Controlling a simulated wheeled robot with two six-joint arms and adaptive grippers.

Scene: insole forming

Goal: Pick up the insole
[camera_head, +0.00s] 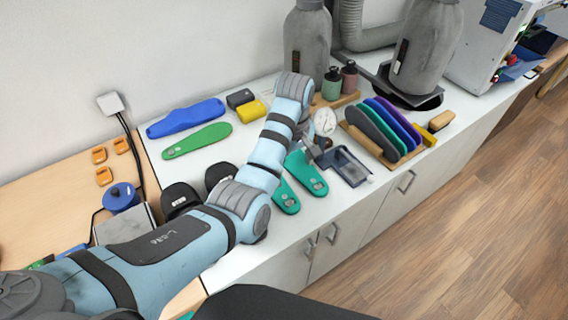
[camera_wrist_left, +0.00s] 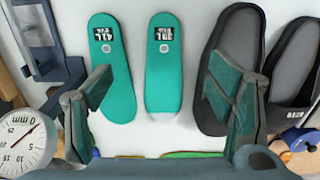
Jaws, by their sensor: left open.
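Two teal insoles with dark printed labels lie side by side on the white counter. The wrist view shows the left-hand one (camera_wrist_left: 113,75) and the right-hand one (camera_wrist_left: 163,70); in the head view, they (camera_head: 305,172) lie partly behind my arm. My left gripper (camera_wrist_left: 165,105) is open and empty, with its fingers spread to either side above the insoles. In the head view, the left gripper (camera_head: 314,150) is small and partly hidden by its own wrist. A green insole (camera_head: 197,140) and a blue insole (camera_head: 186,118) lie farther back. My right gripper is not seen.
Black slippers (camera_head: 180,197) lie beside the insoles, near my arm; one (camera_wrist_left: 232,60) is close to a finger. A dial gauge (camera_wrist_left: 25,140) and grey tray (camera_head: 345,166) are on the other side. A rack of coloured insoles (camera_head: 384,128) stands to the right.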

